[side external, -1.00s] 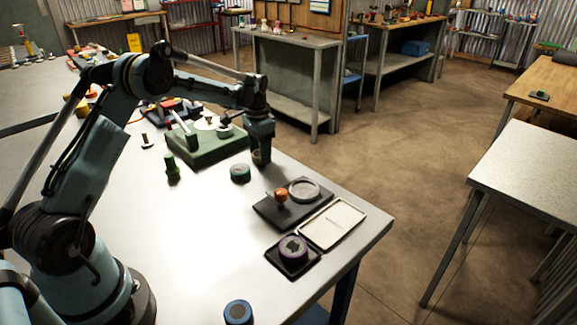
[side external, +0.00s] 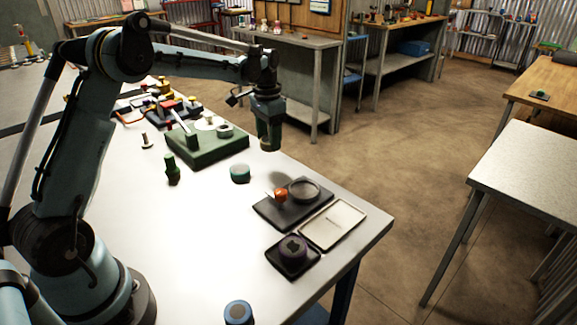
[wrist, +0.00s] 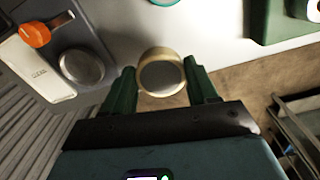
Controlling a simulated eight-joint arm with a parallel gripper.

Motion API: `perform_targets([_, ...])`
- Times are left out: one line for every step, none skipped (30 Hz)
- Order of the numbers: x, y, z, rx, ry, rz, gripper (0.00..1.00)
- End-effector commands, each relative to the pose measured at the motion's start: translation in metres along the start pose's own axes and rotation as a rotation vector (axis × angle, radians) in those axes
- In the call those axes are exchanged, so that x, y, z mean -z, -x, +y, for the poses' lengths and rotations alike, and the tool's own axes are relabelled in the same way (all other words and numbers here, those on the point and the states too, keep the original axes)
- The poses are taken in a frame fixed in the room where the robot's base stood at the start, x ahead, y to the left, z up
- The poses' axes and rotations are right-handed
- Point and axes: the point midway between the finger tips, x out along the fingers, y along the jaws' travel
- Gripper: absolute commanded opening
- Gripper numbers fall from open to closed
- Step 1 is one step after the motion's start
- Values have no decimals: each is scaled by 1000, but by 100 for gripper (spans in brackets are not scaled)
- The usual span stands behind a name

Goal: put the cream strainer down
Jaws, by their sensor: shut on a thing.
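The cream strainer (wrist: 161,72) is a round, cream-rimmed piece with a greyish centre, seen between my fingers in the wrist view. My gripper (wrist: 161,88) is shut on it, with one green finger on each side. In the side view, my gripper (side external: 268,143) hangs above the far edge of the white table (side external: 215,225), and only a little of the strainer (side external: 266,146) shows at its tip. In the wrist view, the strainer overlaps the table's edge and the brown floor. Its exact height above the table cannot be told.
A teal round piece (side external: 240,173) and a green bottle-like piece (side external: 172,172) stand on the table. A green block (side external: 208,152) is behind. Nearer are a dark tray (side external: 268,213) with an orange knob (side external: 281,194) and grey disc (side external: 304,190), a cream tray (side external: 333,224) and a dark round piece (side external: 293,249).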

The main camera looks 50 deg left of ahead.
Motion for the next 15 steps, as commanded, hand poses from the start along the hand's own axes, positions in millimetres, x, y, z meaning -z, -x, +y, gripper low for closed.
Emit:
perform_targets([0, 8, 13, 0, -5, 0, 27])
perform_targets([0, 11, 18, 0, -4, 0, 27])
perform_targets([0, 15, 26, 0, -5, 0, 27])
perform_targets([0, 18, 31, 0, -3, 0, 27])
perform_targets([0, 21, 36, 0, -3, 0, 27])
perform_targets([0, 25, 42, 0, -4, 0, 27])
perform_targets([0, 27, 46, 0, -2, 0, 27])
perform_targets([0, 29, 49, 0, -2, 0, 27])
perform_targets([0, 31, 53, 0, -2, 0, 27])
perform_targets([0, 33, 56, 0, -2, 0, 27])
perform_targets([0, 34, 59, 0, -2, 0, 27])
perform_targets([0, 36, 63, 0, -2, 0, 27])
perform_targets([1, 37, 68, 0, -3, 0, 27])
perform_targets([1, 38, 73, 0, -4, 0, 27])
perform_targets([2, 39, 82, 0, -5, 0, 27])
